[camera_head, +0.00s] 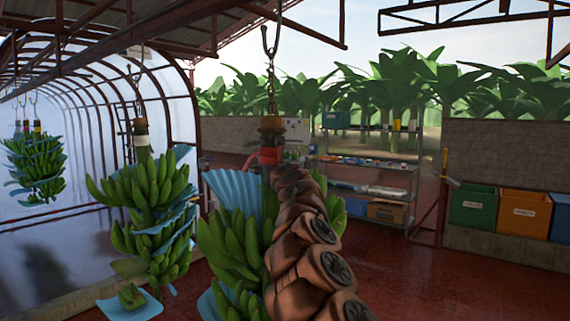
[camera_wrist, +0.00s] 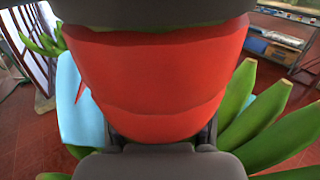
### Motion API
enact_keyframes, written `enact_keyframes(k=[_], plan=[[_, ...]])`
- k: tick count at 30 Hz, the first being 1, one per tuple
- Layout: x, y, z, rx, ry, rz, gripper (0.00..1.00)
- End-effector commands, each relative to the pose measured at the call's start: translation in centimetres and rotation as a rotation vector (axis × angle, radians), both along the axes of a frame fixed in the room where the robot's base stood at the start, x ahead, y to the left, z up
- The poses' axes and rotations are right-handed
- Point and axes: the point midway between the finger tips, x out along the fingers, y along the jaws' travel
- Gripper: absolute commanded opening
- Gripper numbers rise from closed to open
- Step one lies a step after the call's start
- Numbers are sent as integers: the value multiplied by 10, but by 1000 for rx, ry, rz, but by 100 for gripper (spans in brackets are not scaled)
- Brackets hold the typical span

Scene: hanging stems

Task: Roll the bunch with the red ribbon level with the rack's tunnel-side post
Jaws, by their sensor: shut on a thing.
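The bunch with the red ribbon (camera_head: 235,240) hangs from a hook and chain in the middle of the head view. Its red ribbon (camera_head: 268,155) wraps the stem just above the green fruit. My arm covers the bunch's right side. My gripper (camera_wrist: 158,90) is shut on the ribboned stem, and the red ribbon (camera_wrist: 155,65) fills the wrist view between its dark jaws. In the head view the jaws are hidden behind my arm. The rack (camera_head: 365,163) stands behind, to the right. Its tunnel-side post (camera_head: 327,145) shows just right of the bunch's chain.
A bunch with a white ribbon (camera_head: 150,200) hangs close on the left. More bunches (camera_head: 35,160) hang farther left by the plastic tunnel (camera_head: 85,100). Green (camera_head: 472,207), orange (camera_head: 523,213) and blue bins stand at the right wall. Red floor lies clear before the rack.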

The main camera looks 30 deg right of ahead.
Motion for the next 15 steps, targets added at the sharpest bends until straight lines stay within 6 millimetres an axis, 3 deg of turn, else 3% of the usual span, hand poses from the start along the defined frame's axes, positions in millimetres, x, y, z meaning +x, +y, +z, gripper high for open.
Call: enact_keyframes(k=[1, 3, 15], plan=[[7, 11, -2, -9, 10, 17, 0], [10, 16, -2, -11, 10, 20, 0], [16, 23, -4, -10, 9, 25, 0]])
